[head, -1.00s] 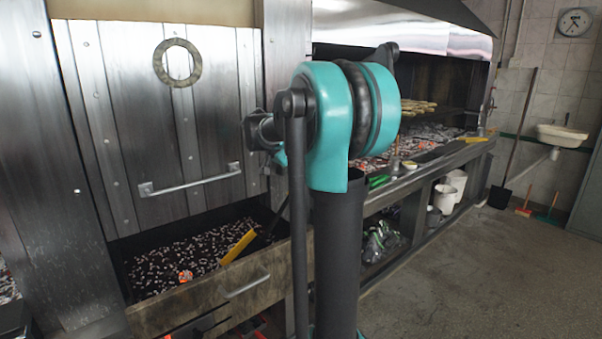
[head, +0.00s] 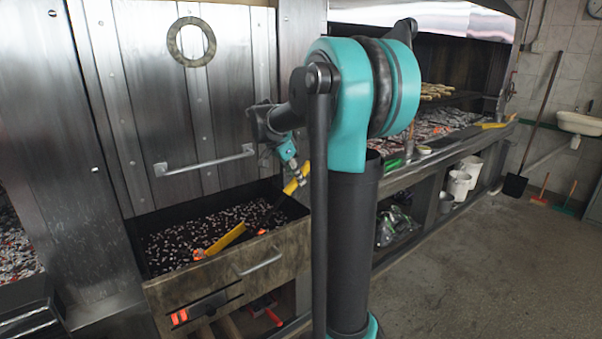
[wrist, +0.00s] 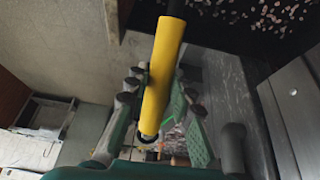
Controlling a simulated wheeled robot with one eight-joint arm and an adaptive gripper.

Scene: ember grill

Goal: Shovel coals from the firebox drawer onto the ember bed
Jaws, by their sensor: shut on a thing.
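The open firebox drawer (head: 215,271) holds dark and whitish coals (head: 190,229), with a glowing orange spot at its front. My gripper (head: 300,181) is over the drawer's right end, partly hidden by my arm. It is shut on the yellow handle (head: 293,185) of the shovel. In the wrist view my gripper (wrist: 155,110) has a finger on each side of that handle (wrist: 164,65), and a dark shaft runs from it toward the coals. A yellow piece (head: 226,238) lies on the coals; whether it belongs to the shovel is unclear. The ember bed (head: 440,130) glows at back right.
A steel door with a handle (head: 206,161) stands behind the drawer. A counter edge (head: 450,148) runs along the ember bed, with white buckets (head: 459,184) below. Several skewers or sticks of food (head: 436,91) lie above the embers. The floor (head: 470,270) at right is clear.

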